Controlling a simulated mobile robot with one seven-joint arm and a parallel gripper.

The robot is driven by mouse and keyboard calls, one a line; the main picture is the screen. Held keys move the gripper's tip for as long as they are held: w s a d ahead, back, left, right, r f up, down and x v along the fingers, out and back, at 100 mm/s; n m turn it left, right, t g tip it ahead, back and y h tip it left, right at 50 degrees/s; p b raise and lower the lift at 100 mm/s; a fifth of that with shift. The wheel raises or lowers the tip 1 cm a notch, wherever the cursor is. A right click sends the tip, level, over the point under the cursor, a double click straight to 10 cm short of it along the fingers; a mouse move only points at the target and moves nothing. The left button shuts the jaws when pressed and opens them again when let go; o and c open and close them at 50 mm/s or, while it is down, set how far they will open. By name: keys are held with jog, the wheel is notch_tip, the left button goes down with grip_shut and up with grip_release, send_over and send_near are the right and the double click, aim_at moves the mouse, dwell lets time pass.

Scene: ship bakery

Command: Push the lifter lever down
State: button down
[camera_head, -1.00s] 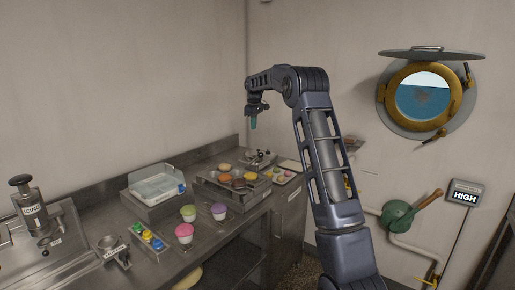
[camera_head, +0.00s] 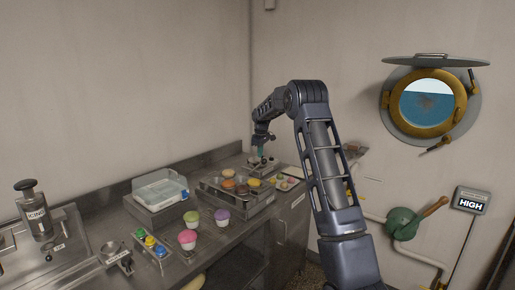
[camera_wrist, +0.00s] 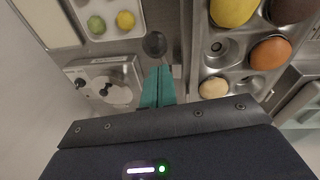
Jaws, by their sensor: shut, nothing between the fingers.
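A small metal unit (camera_wrist: 92,66) with a round dial (camera_wrist: 112,90) is at the left in the wrist view. A dark ball-shaped knob (camera_wrist: 155,44), which looks like the end of the lifter lever, stands between this unit and the muffin tray (camera_wrist: 196,84). My gripper (camera_wrist: 160,68) has its teal fingers together and empty, pointing at the knob with the tips just short of it in the picture. I cannot tell whether they touch. In the head view my gripper (camera_head: 260,153) is low over the far end of the counter, and the lever is too small to make out.
The muffin tray holds several coloured cakes, also seen in the head view (camera_head: 252,205). A tray with small round sweets (camera_wrist: 112,32) lies beyond the knob. A clear-lidded box (camera_head: 160,190) and cupcakes (camera_head: 188,238) stand nearer on the counter. Walls border the far corner.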

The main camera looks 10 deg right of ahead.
aim_at(266, 161)
jog(key=shift+s+d+f, duration=0.15)
jog(key=shift+d+f, duration=0.1)
jog(key=shift+f, duration=0.05)
jog(key=shift+s+d, duration=0.1)
jog(key=shift+s+d+f+t+y, duration=0.8)
jog(key=shift+s+d+f, duration=0.2)
jog(key=shift+d+f, duration=0.15)
jog(key=shift+t+y, duration=0.8)
jog(key=s+d+f, duration=0.1)
jog(key=f, duration=0.2)
jog(key=s+d+f, duration=0.1)
jog(key=f, duration=0.2)
jog(key=s+d+f, duration=0.1)
jog(key=s+f, duration=0.1)
jog(key=f, duration=0.2)
jog(key=shift+d, duration=0.25)
